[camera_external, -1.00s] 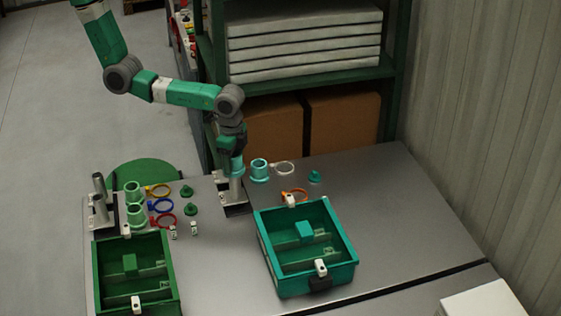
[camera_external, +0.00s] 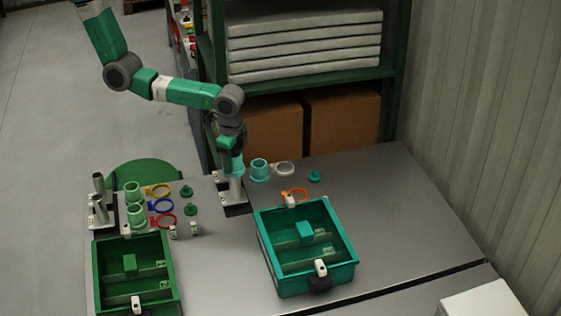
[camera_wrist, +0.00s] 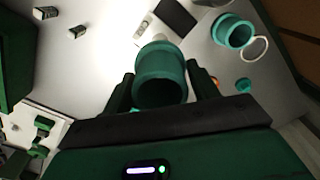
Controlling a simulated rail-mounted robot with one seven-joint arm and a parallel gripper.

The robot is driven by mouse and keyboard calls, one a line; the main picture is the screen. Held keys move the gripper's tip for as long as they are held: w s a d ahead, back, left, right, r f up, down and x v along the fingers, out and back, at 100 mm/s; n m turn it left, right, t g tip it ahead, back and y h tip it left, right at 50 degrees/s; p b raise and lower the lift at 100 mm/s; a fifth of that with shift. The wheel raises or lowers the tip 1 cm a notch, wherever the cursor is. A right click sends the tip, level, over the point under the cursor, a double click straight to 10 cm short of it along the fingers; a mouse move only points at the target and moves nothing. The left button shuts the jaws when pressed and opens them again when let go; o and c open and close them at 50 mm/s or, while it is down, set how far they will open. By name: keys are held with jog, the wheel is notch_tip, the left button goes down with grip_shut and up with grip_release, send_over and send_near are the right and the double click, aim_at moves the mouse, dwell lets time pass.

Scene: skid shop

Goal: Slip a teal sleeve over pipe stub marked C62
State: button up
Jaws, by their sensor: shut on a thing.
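My gripper (camera_external: 232,158) is shut on a teal sleeve (camera_wrist: 161,77), with one finger on each side of it in the wrist view. The sleeve (camera_external: 237,168) is upright or nearly so at the top of a grey pipe stub (camera_external: 235,190) on a dark base plate (camera_external: 238,210). I cannot tell whether the sleeve is around the stub's top or just above it. In the wrist view the sleeve hides much of what lies below. No marking C62 is readable. Another teal sleeve (camera_external: 259,171) stands on the table to the right; it also shows in the wrist view (camera_wrist: 232,32).
A white ring (camera_external: 283,168), orange ring (camera_external: 294,194) and teal cap (camera_external: 314,176) lie to the right. A teal bin (camera_external: 262,247) stands in front. At left are green sleeves (camera_external: 133,191), coloured rings, other stubs (camera_external: 99,185) and a green bin (camera_external: 97,277). The table's right side is clear.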

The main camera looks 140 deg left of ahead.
aim_at(234, 172)
jog(key=shift+f, duration=0.2)
dwell(0.3)
jog(key=shift+f, duration=0.35)
jog(key=shift+f+b, duration=0.5)
jog(key=shift+f, duration=0.1)
dwell(0.5)
jog(key=shift+f, duration=0.35)
jog(key=shift+f, duration=0.2)
jog(key=shift+f+b, duration=0.35)
jog(key=shift+b, duration=0.1)
jog(key=shift+f, duration=0.2)
jog(key=shift+f, duration=0.3)
jog(key=shift+f, duration=0.15)
dwell(0.6)
